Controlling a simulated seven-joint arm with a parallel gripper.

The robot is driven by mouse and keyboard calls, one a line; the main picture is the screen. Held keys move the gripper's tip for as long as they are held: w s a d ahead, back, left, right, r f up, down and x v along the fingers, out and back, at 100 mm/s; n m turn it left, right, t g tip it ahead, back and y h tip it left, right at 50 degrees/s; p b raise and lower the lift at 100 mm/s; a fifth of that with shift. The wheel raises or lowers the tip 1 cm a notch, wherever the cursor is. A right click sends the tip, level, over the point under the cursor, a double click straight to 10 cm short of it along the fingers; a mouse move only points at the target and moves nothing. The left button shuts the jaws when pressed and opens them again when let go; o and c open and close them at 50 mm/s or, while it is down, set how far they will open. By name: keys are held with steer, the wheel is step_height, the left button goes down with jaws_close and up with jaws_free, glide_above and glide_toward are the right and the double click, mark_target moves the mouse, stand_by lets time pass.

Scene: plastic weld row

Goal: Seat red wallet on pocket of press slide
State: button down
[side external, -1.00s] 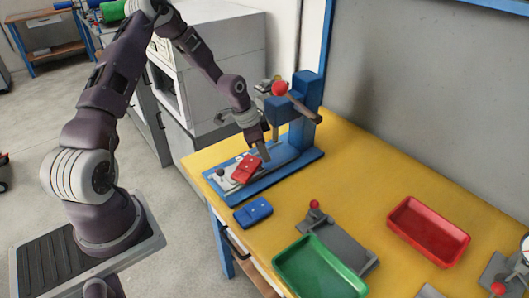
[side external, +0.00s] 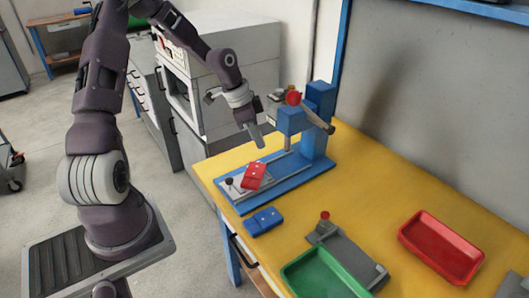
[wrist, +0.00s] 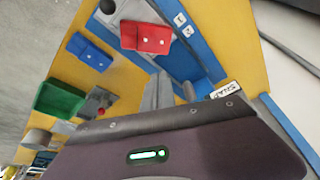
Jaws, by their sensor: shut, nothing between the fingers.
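The red wallet (side external: 254,175) lies on the grey press slide (side external: 230,187), near the front of the blue press. It looks turned at an angle to the slide. It hides the pocket, and I cannot tell whether it sits down in it. The wallet also shows near the top of the wrist view (wrist: 146,38), with two pale dots on its face. My gripper (side external: 258,143) is shut and empty. It is above the wallet and apart from it, in front of the press head.
A blue wallet (side external: 264,221) lies on the yellow table just in front of the press base (side external: 283,188). A green tray (side external: 318,276), a grey fixture (side external: 350,258) and a red tray (side external: 440,246) lie to the right.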

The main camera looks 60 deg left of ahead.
step_height(320, 180, up, 18)
glide_above(254, 172)
steer(key=w, duration=0.2)
steer(key=s+d+f+m+g+y, duration=0.4)
steer(key=s+d+f+m+y, duration=0.15)
steer(key=d+m, duration=0.35)
steer(key=d+r+m+t+y, duration=0.3)
steer(key=d+r+m+y, duration=0.2)
steer(key=r+m+y, duration=0.15)
steer(key=shift+n+t+y, duration=0.25)
steer(key=shift+t+y, duration=0.05)
step_height(254, 172, down, 26)
steer(key=shift+f, duration=0.25)
steer(key=shift+a+f, duration=0.15)
steer(key=shift+a, duration=0.15)
steer(key=w+a, duration=0.1)
steer(key=a, duration=0.2)
steer(key=w+a, duration=0.1)
steer(key=a, duration=0.3)
steer(key=w+a, duration=0.1)
steer(key=a, duration=0.3)
steer(key=shift+f, duration=0.4)
steer(key=shift+d+f, duration=0.1)
steer(key=shift+f, duration=0.35)
